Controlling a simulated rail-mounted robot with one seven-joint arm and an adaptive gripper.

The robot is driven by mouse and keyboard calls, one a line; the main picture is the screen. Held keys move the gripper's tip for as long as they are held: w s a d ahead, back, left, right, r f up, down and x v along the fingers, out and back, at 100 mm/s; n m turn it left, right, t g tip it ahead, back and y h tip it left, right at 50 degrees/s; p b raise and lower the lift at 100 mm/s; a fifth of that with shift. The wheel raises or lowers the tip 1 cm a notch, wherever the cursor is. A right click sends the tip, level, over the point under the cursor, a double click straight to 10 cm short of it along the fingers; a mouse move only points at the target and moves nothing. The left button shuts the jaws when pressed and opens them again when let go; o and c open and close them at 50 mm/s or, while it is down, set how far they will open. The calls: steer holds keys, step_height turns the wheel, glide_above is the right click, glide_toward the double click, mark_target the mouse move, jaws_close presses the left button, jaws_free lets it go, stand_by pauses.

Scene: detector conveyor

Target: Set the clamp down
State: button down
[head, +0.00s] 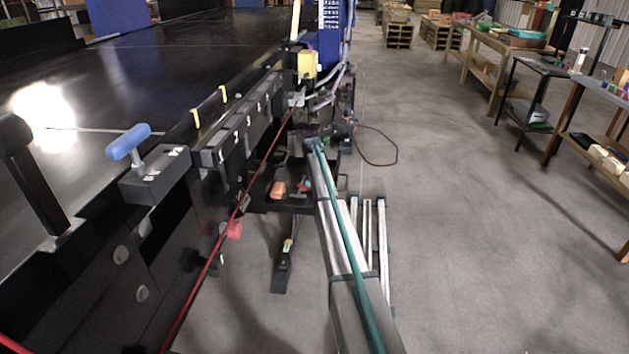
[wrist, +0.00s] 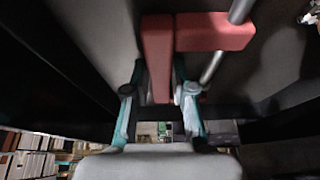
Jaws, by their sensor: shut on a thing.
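In the wrist view a red T-shaped part with a metal rod, apparently the clamp (wrist: 157,55), sits between the two teal-sided fingers of my gripper (wrist: 160,90). My gripper is shut on the red part. The rest of the clamp runs out of the wrist picture at the top. In the head view my arm reaches forward beside the conveyor, and its far end is small and dark, so the held clamp cannot be made out there.
A long black conveyor (head: 190,60) fills the left. A blue-handled fixture (head: 128,141) stands on its edge. A dark shelf holds an orange object (head: 277,190). A red cable (head: 398,155) lies on the floor. Benches (head: 489,60) stand at right; the floor between is open.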

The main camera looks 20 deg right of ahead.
steer(key=c, duration=1)
jaws_free()
steer(key=shift+o, duration=0.2)
steer(key=v, duration=1.2)
steer(key=shift+b, duration=0.45)
steer(key=shift+a, duration=0.15)
